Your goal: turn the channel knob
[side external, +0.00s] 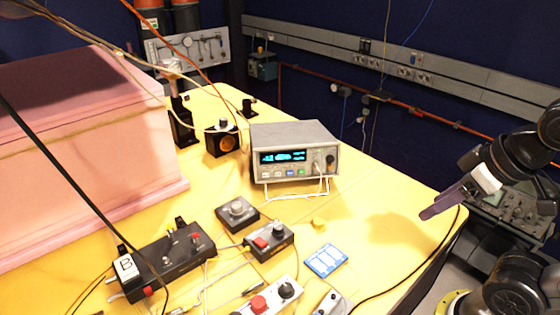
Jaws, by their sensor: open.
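Several knobs are in view, and no label legible here marks one as the channel knob. A silver knob (237,207) sits on top of a small dark box (226,219) in the middle of the yellow table. A black knob (286,289) is on a light box beside a red button. A small knob (330,160) is on the right of the front panel of a grey instrument (296,135) with a lit blue display. My gripper (428,212) is open and empty over the table's right edge, pointing down-left, well apart from all of these knobs.
A large pink foam enclosure (75,150) fills the left. Cables cross the foreground. The table's right part is mostly clear.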

